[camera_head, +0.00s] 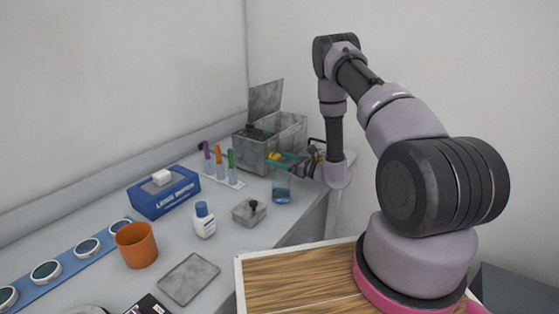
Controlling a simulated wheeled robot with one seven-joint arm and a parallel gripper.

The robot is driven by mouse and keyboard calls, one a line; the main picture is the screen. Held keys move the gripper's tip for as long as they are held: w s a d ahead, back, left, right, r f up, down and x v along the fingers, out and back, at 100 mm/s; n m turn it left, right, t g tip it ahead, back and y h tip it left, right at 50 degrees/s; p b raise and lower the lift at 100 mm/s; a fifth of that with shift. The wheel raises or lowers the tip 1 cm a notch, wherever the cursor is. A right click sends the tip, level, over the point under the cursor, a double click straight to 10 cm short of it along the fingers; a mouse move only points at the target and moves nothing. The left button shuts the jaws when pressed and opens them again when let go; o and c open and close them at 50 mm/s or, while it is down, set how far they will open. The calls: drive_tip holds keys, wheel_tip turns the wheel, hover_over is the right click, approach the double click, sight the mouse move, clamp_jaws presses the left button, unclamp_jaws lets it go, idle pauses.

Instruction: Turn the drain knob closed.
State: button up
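A grey metal tank (257,152) with a raised lid (266,101) stands at the back of the bench. A small yellow part (274,156) shows low by its right side, above a clear beaker (281,188) with blue liquid. It may be the drain knob; its turn position is too small to read. My arm reaches down from the right, and my gripper (315,152) is at the tank's right side, close to the yellow part. Its fingers are small and partly hidden. I cannot tell whether they are open or touch anything.
Purple, orange and green upright tools (219,162) stand left of the tank. A blue wipes box (163,193), a white bottle (204,220), a grey block with a black knob (249,211) and an orange cup (136,245) are on the bench. The wall is close behind.

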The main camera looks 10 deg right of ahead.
drive_tip(key=c, duration=1)
drive_tip(key=shift+m, duration=0.3)
drive_tip(key=m, duration=0.4)
drive_tip(key=shift+d, duration=0.1)
drive_tip(key=m, duration=0.4)
drive_tip(key=shift+m, duration=0.4)
drive_tip(key=m, duration=0.4)
drive_tip(key=shift+f+m, duration=0.1)
drive_tip(key=shift+m, duration=0.2)
drive_tip(key=shift+s+m, duration=0.1)
drive_tip(key=shift+m, duration=1.8)
